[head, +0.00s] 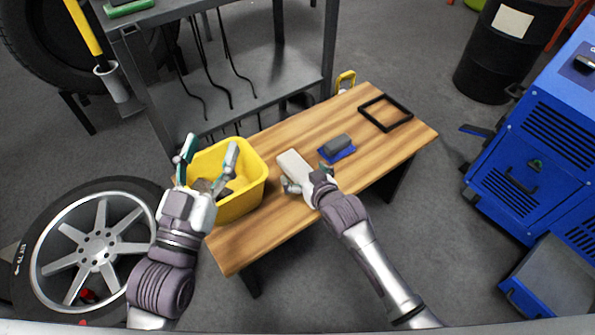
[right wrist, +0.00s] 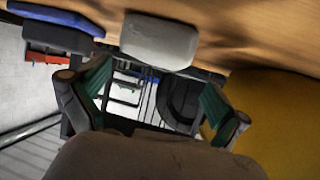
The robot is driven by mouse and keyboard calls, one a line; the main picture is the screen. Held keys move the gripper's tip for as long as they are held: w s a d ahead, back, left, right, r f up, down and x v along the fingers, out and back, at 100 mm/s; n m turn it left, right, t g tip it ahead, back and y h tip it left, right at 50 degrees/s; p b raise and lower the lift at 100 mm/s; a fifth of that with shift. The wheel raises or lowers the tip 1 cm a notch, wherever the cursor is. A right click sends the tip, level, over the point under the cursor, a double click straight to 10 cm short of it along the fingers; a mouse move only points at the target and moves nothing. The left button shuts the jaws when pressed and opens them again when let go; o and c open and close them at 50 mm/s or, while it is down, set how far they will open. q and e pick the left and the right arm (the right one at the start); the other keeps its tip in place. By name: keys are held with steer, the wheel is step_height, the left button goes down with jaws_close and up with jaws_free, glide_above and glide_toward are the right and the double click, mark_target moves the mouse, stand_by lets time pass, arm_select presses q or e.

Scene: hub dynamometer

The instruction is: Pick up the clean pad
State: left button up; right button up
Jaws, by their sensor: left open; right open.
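A pale grey-white pad (head: 293,165), which looks like the clean pad, lies on the wooden bench. It also shows in the right wrist view (right wrist: 160,38). My right gripper (head: 308,178) is open at the pad's near end, with its fingers spread. In the right wrist view the pad appears just beyond the open fingertips (right wrist: 154,85), not held; whether they touch it I cannot tell. My left gripper (head: 209,150) is open over the yellow bin (head: 250,190), empty as far as I see. Greyish pieces (head: 215,188) lie in the bin, partly hidden.
A blue-based dark block (head: 337,148) lies right of the pad on the bench (head: 395,145), and also shows in the wrist view (right wrist: 60,30). A black square frame (head: 385,112) lies at the bench's far right. A grey metal shelf (head: 270,75) stands behind.

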mark_target(298, 167)
steer(key=b+x, duration=0.1)
steer(key=x, duration=0.2)
steer(key=shift+d, duration=0.1)
steer(key=shift+w, duration=0.15)
arm_select(q)
steer(key=s+r+t+h, duration=0.1)
steer(key=s+r+t, duration=0.2)
steer(key=r, duration=0.3)
steer(key=shift+s+r+t+h, duration=0.2)
steer(key=shift+t+h, duration=0.2)
steer(key=shift+t, duration=0.5)
arm_select(e)
steer(key=c, duration=1.4)
arm_select(q)
steer(key=shift+w, duration=0.1)
